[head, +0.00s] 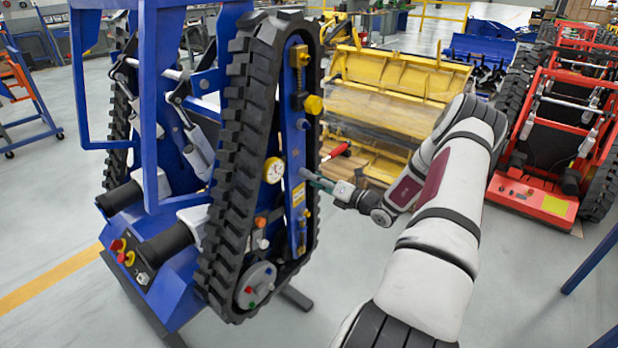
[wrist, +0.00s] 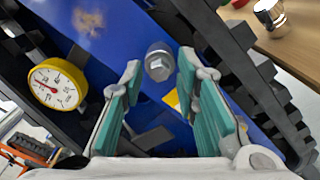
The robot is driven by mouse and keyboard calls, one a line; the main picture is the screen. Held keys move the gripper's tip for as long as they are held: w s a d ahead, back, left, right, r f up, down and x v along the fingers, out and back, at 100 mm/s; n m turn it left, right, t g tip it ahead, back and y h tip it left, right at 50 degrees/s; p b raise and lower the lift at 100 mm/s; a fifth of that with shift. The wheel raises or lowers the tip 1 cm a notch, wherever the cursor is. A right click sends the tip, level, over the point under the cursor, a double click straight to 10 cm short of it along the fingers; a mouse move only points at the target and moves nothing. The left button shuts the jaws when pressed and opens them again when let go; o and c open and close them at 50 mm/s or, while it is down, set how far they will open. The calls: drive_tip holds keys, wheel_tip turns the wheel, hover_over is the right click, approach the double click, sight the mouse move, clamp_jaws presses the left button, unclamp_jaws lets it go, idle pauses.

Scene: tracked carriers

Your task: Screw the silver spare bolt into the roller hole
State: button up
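A silver hex-headed bolt (wrist: 158,64) stands out from the blue side plate (wrist: 75,28) of the tracked carrier (head: 262,150). In the wrist view its head faces me, between and just beyond my fingertips, with a gap on each side. My gripper (wrist: 160,72) has teal finger pads and is open, with nothing between the pads. In the head view my gripper (head: 308,176) reaches from the right to the middle of the plate, where the bolt is too small to make out clearly. I cannot pick out an empty roller hole; the plate below is partly hidden by my fingers.
A yellow-rimmed gauge (wrist: 57,84) sits left of the bolt. Black rubber track (head: 240,140) runs around the plate. A red carrier (head: 545,140) stands at the right.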

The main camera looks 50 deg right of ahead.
drive_tip(key=n+b, duration=0.2)
drive_tip(key=n, duration=0.7)
drive_tip(key=shift+n, duration=0.3)
clamp_jaws()
drive_tip(key=shift+m+p, duration=0.9)
drive_tip(key=shift+m, duration=4)
